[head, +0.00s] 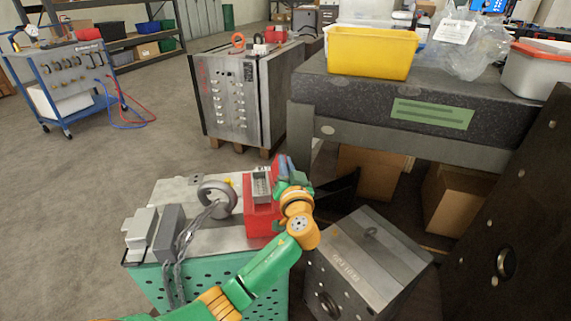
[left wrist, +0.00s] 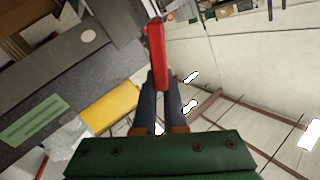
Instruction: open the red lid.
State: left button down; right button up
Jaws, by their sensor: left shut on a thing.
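A red box (head: 261,220) sits on the right part of the metal-topped green cabinet (head: 215,272), with a grey metal piece (head: 262,185) showing at its top. The red lid (head: 280,161) shows as a small red edge beside the gripper fingers, and it looks raised. In the left wrist view the red lid (left wrist: 156,52) is a narrow red bar, seen nearly edge-on between the dark fingers. My left gripper (head: 290,176) is shut on it, and the fingers and wrist hide part of the lid. My right gripper is not in view.
A grey mould block (head: 366,264) stands right of my left arm. A dark stone table (head: 345,92) with a yellow bin (head: 372,52) is behind it. Grey blocks (head: 168,232), a ring (head: 217,198) and a chain (head: 188,240) lie left of the red box.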

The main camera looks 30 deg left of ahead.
pick_arm(q)
jog(key=shift+f, duration=0.1)
dwell(0.3)
jog(key=n+b, duration=0.2)
jog(key=shift+s+a+b, duration=0.35)
jog(key=shift+s+a, duration=0.05)
jog(key=shift+s+a+n, duration=0.15)
jog(key=shift+n, duration=0.15)
jog(key=shift+r, duration=0.35)
jog(key=c, duration=1)
grip_release()
jog(key=v, duration=0.7)
jog(key=shift+s+r, duration=0.1)
